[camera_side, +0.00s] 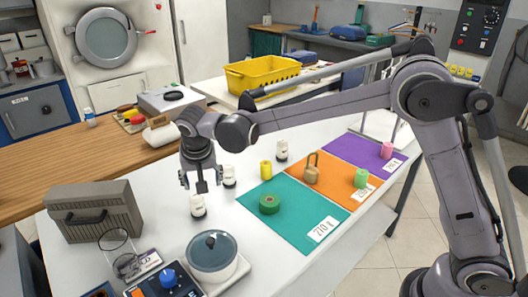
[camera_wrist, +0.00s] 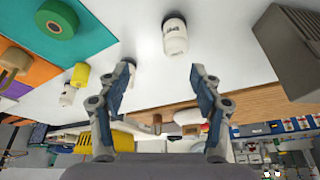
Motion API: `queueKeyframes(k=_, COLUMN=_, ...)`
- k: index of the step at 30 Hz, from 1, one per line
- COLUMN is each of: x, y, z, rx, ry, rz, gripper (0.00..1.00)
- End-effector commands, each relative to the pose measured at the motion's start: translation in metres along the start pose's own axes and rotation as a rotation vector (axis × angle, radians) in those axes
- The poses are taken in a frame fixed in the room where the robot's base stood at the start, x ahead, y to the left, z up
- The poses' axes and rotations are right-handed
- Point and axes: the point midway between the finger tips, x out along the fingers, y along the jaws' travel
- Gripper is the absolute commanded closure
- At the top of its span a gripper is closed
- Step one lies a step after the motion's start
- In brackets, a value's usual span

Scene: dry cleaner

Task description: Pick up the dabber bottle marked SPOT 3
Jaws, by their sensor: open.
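Three white dabber bottles with dark bands or labels stand on the white table in the side view: a front one (camera_side: 198,206), a middle one (camera_side: 229,177) and a far one (camera_side: 282,151). Their markings are too small to read there. My gripper (camera_side: 201,184) points down, just above and behind the front bottle. In the wrist view my gripper (camera_wrist: 162,68) is open, with nothing between its fingers. A white labelled bottle (camera_wrist: 175,38) shows beyond the fingertips, and its label is not legible. Another white bottle (camera_wrist: 68,95) is at the left. I cannot tell which is SPOT 3.
A yellow cylinder (camera_side: 265,169) and a green tape roll (camera_side: 269,204) are to the right, the roll on a teal mat (camera_side: 290,232). A grey box (camera_side: 95,211) stands left. A lidded pot (camera_side: 212,254) is in front.

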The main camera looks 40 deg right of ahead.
Motion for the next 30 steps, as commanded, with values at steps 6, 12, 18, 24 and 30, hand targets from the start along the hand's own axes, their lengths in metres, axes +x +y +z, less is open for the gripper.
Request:
queueKeyframes(k=6, x=0.022, y=-0.025, z=0.007, rx=0.041, ry=0.003, rz=0.027, gripper=0.35)
queueKeyframes(k=12, x=0.043, y=-0.026, z=0.008, rx=0.048, ry=0.003, rz=0.031, gripper=0.35)
queueKeyframes(k=18, x=0.071, y=-0.025, z=0.007, rx=0.048, ry=0.004, rz=0.030, gripper=0.35)
queueKeyframes(k=24, x=0.083, y=-0.025, z=0.007, rx=0.046, ry=0.004, rz=0.029, gripper=0.35)
queueKeyframes(k=30, x=0.107, y=-0.027, z=0.005, rx=0.047, ry=0.004, rz=0.029, gripper=0.35)
